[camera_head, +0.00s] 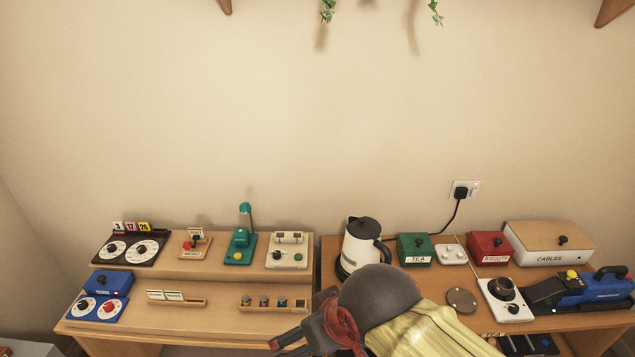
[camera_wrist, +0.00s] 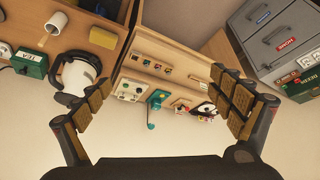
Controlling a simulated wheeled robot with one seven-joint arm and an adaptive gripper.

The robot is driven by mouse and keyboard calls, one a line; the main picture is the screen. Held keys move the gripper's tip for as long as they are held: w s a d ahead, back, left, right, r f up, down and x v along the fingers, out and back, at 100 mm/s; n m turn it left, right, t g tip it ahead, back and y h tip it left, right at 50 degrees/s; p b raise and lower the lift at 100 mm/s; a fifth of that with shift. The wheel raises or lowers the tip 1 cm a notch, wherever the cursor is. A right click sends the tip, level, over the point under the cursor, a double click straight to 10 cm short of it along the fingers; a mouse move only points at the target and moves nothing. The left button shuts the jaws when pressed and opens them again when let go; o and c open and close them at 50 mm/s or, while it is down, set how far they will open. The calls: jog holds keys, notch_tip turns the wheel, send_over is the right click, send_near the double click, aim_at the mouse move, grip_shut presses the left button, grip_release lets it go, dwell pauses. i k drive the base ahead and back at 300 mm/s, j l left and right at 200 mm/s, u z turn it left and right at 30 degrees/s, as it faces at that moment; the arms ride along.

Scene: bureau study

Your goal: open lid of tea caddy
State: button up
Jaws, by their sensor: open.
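The tea caddy (camera_head: 416,258) is a green box with a white TEA label on its front, on the right-hand desk just right of the kettle. Its lid (camera_head: 411,240) is down and carries a small black knob. In the wrist view the caddy (camera_wrist: 30,63) shows upside down at the left edge, outside the fingers. My gripper (camera_head: 301,322) is open and empty at the front middle, left of and nearer than the caddy, well apart from it. Both spread fingers (camera_wrist: 142,88) show in the wrist view, with nothing between them.
A white kettle (camera_head: 357,245) stands directly left of the caddy, close to it. A white knobbed block (camera_head: 451,254) and a red biscuits box (camera_head: 489,247) stand to the right. A cable runs behind the caddy to the wall socket (camera_head: 465,189). Several small devices fill the left desk.

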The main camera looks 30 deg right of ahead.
aim_at(411, 243)
jog(key=z, duration=1.55)
jog(key=i+l, duration=0.7)
jog(key=l+z, duration=0.05)
jog(key=l, duration=0.05)
